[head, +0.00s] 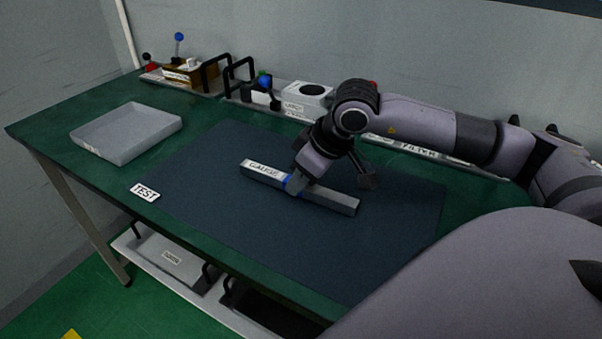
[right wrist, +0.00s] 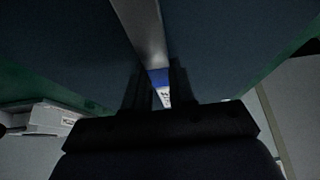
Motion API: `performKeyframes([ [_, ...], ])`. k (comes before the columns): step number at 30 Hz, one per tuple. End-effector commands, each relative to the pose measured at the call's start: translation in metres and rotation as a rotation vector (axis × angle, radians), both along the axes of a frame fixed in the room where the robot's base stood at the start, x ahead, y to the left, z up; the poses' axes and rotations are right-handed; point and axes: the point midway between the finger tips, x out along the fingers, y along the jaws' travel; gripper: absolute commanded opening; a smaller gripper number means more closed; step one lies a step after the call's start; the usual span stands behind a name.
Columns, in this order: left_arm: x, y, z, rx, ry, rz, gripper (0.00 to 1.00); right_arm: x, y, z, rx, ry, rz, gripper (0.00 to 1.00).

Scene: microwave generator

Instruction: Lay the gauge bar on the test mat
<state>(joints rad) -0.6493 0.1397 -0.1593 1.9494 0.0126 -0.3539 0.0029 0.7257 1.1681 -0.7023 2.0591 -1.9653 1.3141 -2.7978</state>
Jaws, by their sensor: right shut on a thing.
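The gauge bar (head: 330,199) is a long grey bar with a white GAUGE label at its left end and a blue band near its middle. It is over the dark blue test mat (head: 215,160), low down; I cannot tell whether it touches the mat. My right gripper (head: 293,186) is shut on the bar at the blue band. In the right wrist view the bar (right wrist: 143,30) runs between the two fingers (right wrist: 160,90), with the mat (right wrist: 220,40) behind it. A white TEST label (head: 145,192) lies at the mat's left corner. My left gripper is not in view.
An empty grey tray (head: 126,133) stands left of the mat on the green table (head: 60,125). Fixtures with levers (head: 190,72) and a white block (head: 306,93) line the back edge. A shelf (head: 165,262) is below. The mat's front part is clear.

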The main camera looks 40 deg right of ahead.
Motion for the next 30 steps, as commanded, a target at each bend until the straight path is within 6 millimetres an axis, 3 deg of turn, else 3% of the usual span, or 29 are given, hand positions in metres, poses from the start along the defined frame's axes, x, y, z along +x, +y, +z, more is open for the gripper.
performKeyframes([
  [23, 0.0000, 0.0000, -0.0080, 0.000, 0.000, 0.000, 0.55, 0.0003, 0.0001, -0.0075, 0.001, -0.002, 0.000, 0.00],
  [24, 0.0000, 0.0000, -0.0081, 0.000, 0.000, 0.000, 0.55, 0.0003, 0.0001, -0.0073, 0.000, -0.002, 0.000, 0.28],
  [26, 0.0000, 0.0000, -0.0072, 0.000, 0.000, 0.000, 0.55, 0.0002, 0.0001, -0.0065, 0.000, -0.001, 0.000, 0.47],
  [27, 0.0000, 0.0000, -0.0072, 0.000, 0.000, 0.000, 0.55, 0.0001, 0.0001, -0.0066, 0.000, -0.001, 0.000, 0.55],
  [30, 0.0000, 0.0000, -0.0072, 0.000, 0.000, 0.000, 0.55, 0.0001, -0.0001, -0.0067, 0.000, -0.001, 0.000, 0.55],
])
